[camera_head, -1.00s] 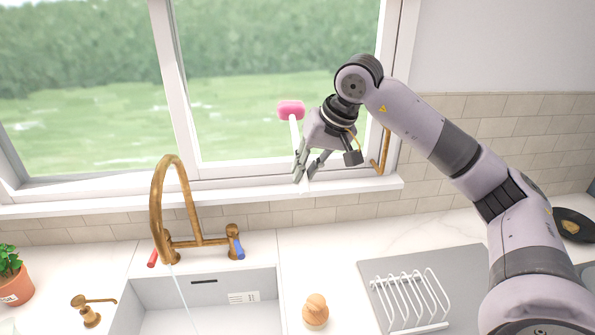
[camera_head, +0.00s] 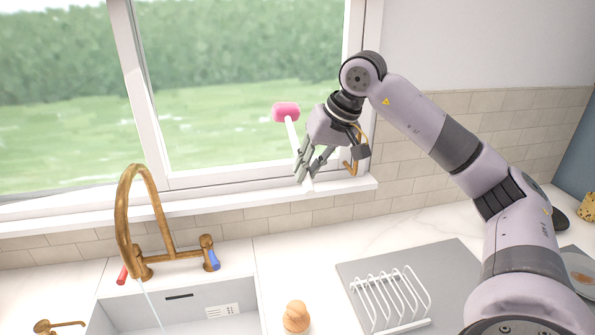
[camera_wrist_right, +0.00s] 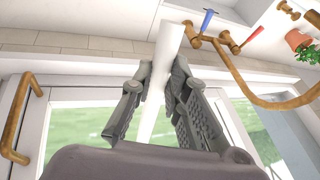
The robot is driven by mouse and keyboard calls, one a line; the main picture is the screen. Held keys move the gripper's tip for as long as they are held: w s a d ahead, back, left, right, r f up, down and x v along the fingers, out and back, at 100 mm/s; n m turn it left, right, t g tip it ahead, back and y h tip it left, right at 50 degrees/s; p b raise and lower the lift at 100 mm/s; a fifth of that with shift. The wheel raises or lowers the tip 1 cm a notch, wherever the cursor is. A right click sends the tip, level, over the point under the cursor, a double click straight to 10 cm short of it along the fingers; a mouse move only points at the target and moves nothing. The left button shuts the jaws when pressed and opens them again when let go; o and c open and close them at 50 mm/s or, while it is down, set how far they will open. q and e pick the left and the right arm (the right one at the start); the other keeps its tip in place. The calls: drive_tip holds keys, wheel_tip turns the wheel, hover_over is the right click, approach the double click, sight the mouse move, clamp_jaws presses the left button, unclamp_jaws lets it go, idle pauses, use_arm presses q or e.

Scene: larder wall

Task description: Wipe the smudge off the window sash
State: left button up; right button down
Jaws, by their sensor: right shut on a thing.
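My right gripper (camera_head: 312,168) is shut on the white handle of a wand with a pink sponge head (camera_head: 286,112). The head points up in front of the glass; I cannot tell whether it touches. In the right wrist view the white handle (camera_wrist_right: 168,42) runs between the fingers (camera_wrist_right: 158,85). The window sash (camera_head: 235,177) is white, with a lower rail and an upright (camera_head: 140,85) left of the wand. I cannot make out a smudge on it. My left gripper is not in view.
A brass tap (camera_head: 128,215) with running water stands over the sink (camera_head: 190,312). A wooden-handled thing (camera_head: 296,317) sits right of the sink, and a white rack (camera_head: 390,298) stands on a grey mat. A brass window handle (camera_head: 350,167) is close right of my gripper.

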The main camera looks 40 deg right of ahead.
drive_tip(key=d, duration=0.1)
drive_tip(key=s+d, duration=0.1)
drive_tip(key=d+b, duration=0.1)
drive_tip(key=shift+s+d, duration=0.2)
drive_tip(key=shift+s, duration=0.1)
drive_tip(key=shift+a, duration=0.1)
drive_tip(key=shift+s+a+b, duration=0.4)
drive_tip(key=shift+s+b, duration=0.15)
drive_tip(key=shift+s, duration=0.35)
drive_tip(key=shift+s+a+b, duration=0.45)
drive_tip(key=shift+s+b, duration=0.1)
drive_tip(key=shift+s, duration=0.3)
drive_tip(key=shift+s+a+b, duration=0.4)
drive_tip(key=shift+s+b, duration=0.15)
drive_tip(key=shift+s, duration=0.35)
